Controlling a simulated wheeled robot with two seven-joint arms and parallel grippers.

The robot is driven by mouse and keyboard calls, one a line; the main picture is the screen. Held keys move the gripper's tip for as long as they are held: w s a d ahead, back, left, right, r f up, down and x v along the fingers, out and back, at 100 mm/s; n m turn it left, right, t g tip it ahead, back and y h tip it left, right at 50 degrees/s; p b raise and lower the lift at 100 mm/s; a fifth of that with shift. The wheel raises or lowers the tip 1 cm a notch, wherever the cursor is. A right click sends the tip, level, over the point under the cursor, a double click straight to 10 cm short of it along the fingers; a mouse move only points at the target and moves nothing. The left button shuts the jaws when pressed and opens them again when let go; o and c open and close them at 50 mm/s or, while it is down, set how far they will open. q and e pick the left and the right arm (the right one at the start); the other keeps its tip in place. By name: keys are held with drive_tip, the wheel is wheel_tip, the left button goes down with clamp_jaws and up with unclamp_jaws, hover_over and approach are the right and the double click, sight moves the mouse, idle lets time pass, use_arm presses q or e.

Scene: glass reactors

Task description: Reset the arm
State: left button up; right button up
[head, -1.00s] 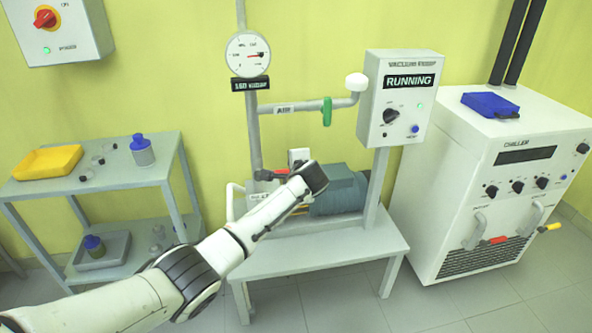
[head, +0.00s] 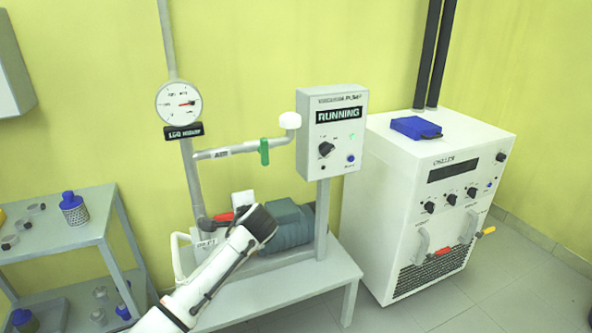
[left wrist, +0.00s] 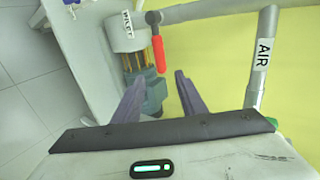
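My left arm comes in from the lower left in the head view. Its wrist end (head: 258,226) is in front of the vacuum pump, and its fingers are hidden there. In the left wrist view my left gripper (left wrist: 158,96) is open, with nothing between its two dark fingers. A red valve handle (left wrist: 157,48) at the inlet pipe lies beyond the fingertips, apart from them. The handle also shows in the head view (head: 222,217), just left of my wrist. My right gripper is in neither view.
A control box (head: 332,130) reads RUNNING above the teal pump (head: 290,228). A gauge (head: 179,103) and a pipe with a green handle (head: 264,151) stand above my wrist. A white chiller (head: 405,200) is right, a shelf cart (head: 85,235) left. Floor (head: 480,300) is open at lower right.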

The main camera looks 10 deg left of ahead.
use_arm(q)
drive_tip(key=s+d+f+n+h, duration=0.1)
drive_tip(key=s+d+f+h, duration=0.3)
drive_tip(key=s+f, duration=0.5)
drive_tip(key=s+d+f+n+h, duration=0.1)
drive_tip(key=s+d+f+h, duration=0.1)
drive_tip(key=s+d+f, duration=0.55)
drive_tip(key=s+f+n+h, duration=0.1)
drive_tip(key=s+f+n, duration=0.2)
drive_tip(key=s, duration=0.9)
drive_tip(key=s+d+f+n+h, duration=0.1)
drive_tip(key=s+f+n, duration=0.3)
drive_tip(key=s, duration=0.8)
drive_tip(key=shift+s+d+f+g+h, duration=0.2)
drive_tip(key=shift+g+h, duration=0.1)
drive_tip(key=shift+h, duration=0.1)
drive_tip(key=shift+c, duration=0.9)
